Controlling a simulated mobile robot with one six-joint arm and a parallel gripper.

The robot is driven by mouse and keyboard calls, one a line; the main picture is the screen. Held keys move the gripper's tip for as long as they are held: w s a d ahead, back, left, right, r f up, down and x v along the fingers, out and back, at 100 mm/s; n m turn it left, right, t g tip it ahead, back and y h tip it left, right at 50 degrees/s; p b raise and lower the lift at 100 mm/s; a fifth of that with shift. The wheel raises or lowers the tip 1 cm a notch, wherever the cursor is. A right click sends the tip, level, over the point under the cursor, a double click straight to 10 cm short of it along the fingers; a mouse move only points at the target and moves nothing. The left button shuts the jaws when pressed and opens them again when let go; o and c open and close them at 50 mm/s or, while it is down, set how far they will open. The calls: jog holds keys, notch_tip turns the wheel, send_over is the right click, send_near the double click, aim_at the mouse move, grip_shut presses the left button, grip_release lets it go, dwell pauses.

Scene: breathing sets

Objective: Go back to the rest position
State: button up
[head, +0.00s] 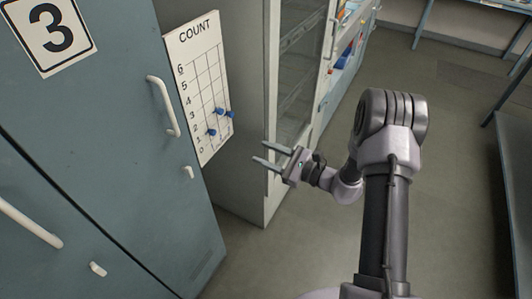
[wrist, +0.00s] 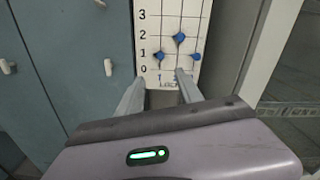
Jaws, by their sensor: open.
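My gripper (head: 260,152) is open and empty in the head view. It is held in the air in front of the cabinets, to the right of the white COUNT board (head: 191,57). In the wrist view its two fingers (wrist: 145,78) are apart and point toward the lower part of the board (wrist: 150,20), with nothing between them. Three blue pegs sit on the board's grid: a left one (wrist: 160,56) at row 1, a middle one (wrist: 179,37) at row 2 and a right one (wrist: 196,56) at row 1. The fingers appear clear of the pegs.
A blue-grey cabinet (head: 90,120) with white handles and a number 3 sign (head: 50,35) stands at the left. A glass-doored cabinet (head: 303,70) is behind my gripper. A dark table (head: 510,190) is at the far right. The floor (head: 455,150) beside my arm is clear.

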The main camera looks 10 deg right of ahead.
jog(key=s+a+r+n+g+h+b, duration=0.1)
jog(key=s+a+r+n+g, duration=0.5)
jog(key=s, duration=0.3)
jog(key=s+a+r+n+g+h, duration=0.2)
jog(key=s+a+r+n+g, duration=0.15)
jog(key=s+r+n, duration=0.35)
jog(key=s+d+r+n+t+h, duration=0.2)
jog(key=s+d+h, duration=0.2)
jog(key=s, duration=0.3)
jog(key=s+d+r+n+t+h+b, duration=0.1)
jog(key=s+d+r+n+t+h, duration=0.1)
jog(key=s+d+h, duration=0.3)
jog(key=shift+s+d+n, duration=0.6)
jog(key=shift+s+d, duration=0.1)
jog(key=shift+s, duration=0.2)
